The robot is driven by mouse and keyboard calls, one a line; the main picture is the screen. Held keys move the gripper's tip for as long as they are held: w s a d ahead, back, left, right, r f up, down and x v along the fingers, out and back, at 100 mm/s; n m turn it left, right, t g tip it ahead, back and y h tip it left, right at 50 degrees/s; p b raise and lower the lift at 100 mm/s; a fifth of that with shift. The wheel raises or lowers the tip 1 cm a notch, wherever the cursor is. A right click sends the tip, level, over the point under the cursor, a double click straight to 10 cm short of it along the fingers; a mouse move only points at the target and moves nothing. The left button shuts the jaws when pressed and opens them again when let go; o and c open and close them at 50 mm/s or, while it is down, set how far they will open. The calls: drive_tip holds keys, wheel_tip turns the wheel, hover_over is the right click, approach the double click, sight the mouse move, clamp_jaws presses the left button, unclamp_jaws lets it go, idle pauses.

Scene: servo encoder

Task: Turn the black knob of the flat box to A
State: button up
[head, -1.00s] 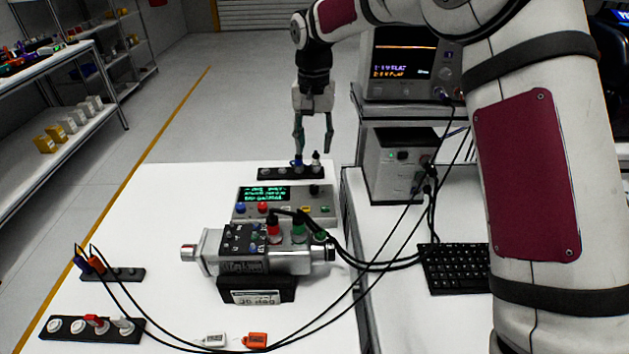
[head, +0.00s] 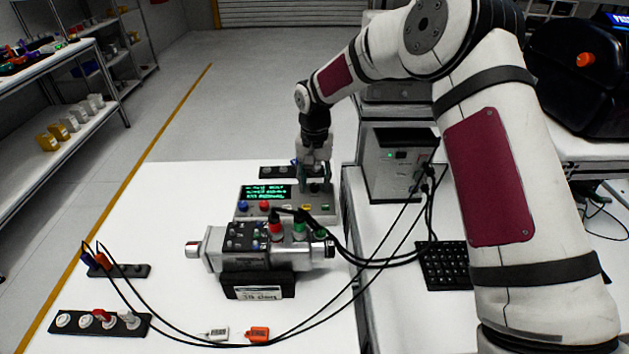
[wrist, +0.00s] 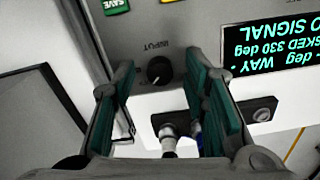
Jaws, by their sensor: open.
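The flat box (head: 243,210) is grey, with a green-lit display (head: 266,192), and lies on the white table behind the servo unit. Its black knob (wrist: 160,70) shows in the wrist view below the word INPUT, seen upside down. A small light mark is on the knob; position letters are not readable. My gripper (head: 315,186) points down over the box's back right corner. In the wrist view its green-padded fingers (wrist: 160,88) are open, one on each side of the knob. I cannot tell whether they touch it. In the head view the fingers mostly hide the knob.
A black connector strip (head: 268,172) with plugs stands just behind the box, close to my gripper. The servo unit (head: 222,248) with black cables stands in front. A keyboard (head: 445,265) and a grey supply unit (head: 392,165) are on the right.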

clamp_jaws()
drive_tip(key=n+b, duration=0.2)
drive_tip(key=n, duration=0.2)
drive_tip(key=shift+w+b, duration=0.1)
drive_tip(key=shift+b, duration=0.25)
drive_tip(key=n+b, duration=0.1)
drive_tip(key=n, duration=0.3)
drive_tip(key=shift+n+b, duration=0.3)
idle(0.5)
unclamp_jaws()
